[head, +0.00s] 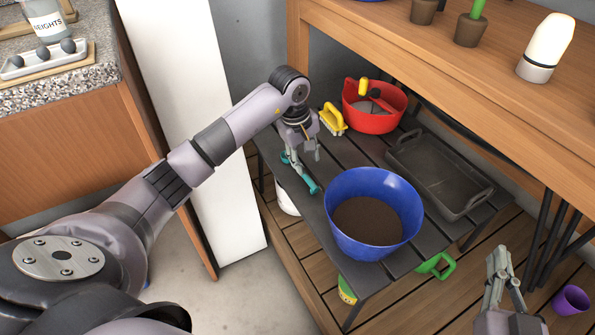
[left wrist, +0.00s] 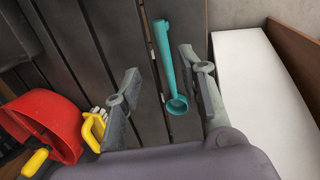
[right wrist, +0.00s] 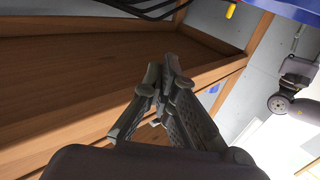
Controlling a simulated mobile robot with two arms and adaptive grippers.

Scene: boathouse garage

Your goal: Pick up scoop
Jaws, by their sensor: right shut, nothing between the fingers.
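The teal scoop (head: 303,175) lies on the dark slatted table, left of the blue bucket. It also shows in the left wrist view (left wrist: 171,65), with its round bowl end toward the gripper. My left gripper (head: 302,152) is over the scoop near its far end. In the left wrist view its fingers (left wrist: 160,80) are spread wide, with the scoop between them, nearer the right finger. No grip on it shows. My right gripper (head: 497,252) is shut and empty, low at the right of the head view; its closed fingers show in the right wrist view (right wrist: 168,75).
A blue bucket (head: 398,192) of soil stands close to the scoop's near end. A red bucket (head: 399,120), a yellow-handled brush (head: 333,119) and a black tray (head: 413,157) are also on the slatted table (head: 352,155). A wooden shelf (head: 450,85) overhangs the right. A white panel (head: 185,90) stands left.

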